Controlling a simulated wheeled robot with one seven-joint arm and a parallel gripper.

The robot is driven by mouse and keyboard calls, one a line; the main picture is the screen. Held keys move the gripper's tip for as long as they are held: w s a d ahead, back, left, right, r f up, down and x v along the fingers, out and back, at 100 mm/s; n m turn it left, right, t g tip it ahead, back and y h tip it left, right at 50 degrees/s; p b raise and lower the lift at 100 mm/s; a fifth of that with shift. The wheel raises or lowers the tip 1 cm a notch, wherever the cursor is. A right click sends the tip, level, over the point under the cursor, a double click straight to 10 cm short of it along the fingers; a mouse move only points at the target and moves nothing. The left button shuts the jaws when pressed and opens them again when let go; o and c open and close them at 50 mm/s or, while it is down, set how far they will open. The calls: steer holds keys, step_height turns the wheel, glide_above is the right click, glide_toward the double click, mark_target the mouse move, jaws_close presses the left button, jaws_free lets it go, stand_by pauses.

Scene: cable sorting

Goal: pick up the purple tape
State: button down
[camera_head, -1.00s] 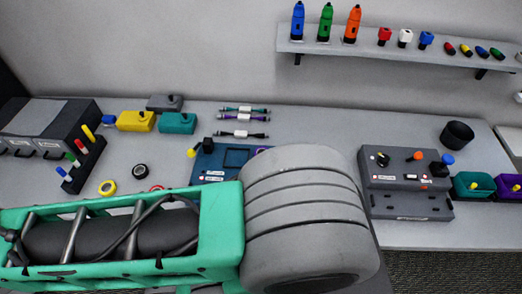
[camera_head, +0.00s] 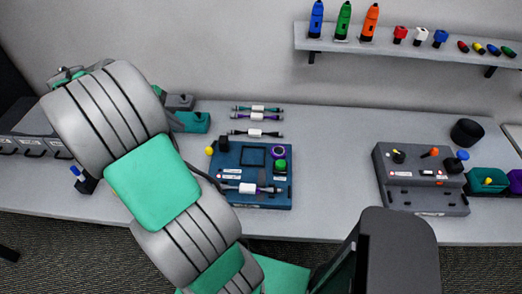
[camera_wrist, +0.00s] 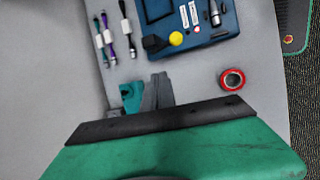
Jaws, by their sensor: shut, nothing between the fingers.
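A purple ring, which looks like the purple tape (camera_head: 278,152), lies at the upper right of the blue board (camera_head: 224,180) in the head view, just above a green knob (camera_head: 281,166). I cannot make it out in the wrist view, where only part of the blue board (camera_wrist: 220,36) shows. My gripper (camera_wrist: 157,80) shows in the wrist view with its grey fingers shut and empty, beside a teal box (camera_wrist: 130,98) and below the board's yellow knob. In the head view my arm hides the gripper.
A red tape roll (camera_wrist: 232,79) lies right of my fingers in the wrist view. Several cables (camera_head: 257,120) lie behind the board. A grey control box (camera_head: 422,180) and a black cup (camera_head: 467,132) stand at right. The table between board and control box is clear.

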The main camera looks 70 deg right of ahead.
steer(key=s+d+f+g+y, duration=0.1)
steer(key=s+d+f+g, duration=0.2)
steer(key=s+d+f, duration=0.15)
steer(key=g+y+b, duration=0.2)
glide_toward(283, 153)
steer(key=shift+n, duration=0.4)
steer(key=w+f, duration=0.2)
steer(key=f, duration=0.1)
steer(key=w+a+f, duration=0.1)
steer(key=f, duration=0.1)
steer(key=shift+w+f, duration=0.2)
steer(key=shift+f, duration=0.05)
steer(key=s, duration=0.2)
steer(key=shift+s+d+r, duration=0.1)
steer(key=shift+s+d, duration=0.35)
steer(key=shift+s, duration=0.4)
steer(key=shift+r+p, duration=0.1)
steer(key=shift+p, duration=0.35)
steer(key=s+p, duration=0.1)
steer(key=s, duration=0.1)
steer(key=s+p, duration=0.2)
steer(key=shift+d+r+p, duration=0.2)
steer(key=shift+d+p, duration=0.1)
steer(key=shift+d, duration=0.1)
steer(key=shift+s+d+f, duration=0.1)
steer(key=shift+s+f, duration=0.05)
steer(key=shift+s, duration=0.15)
steer(key=shift+f, duration=0.2)
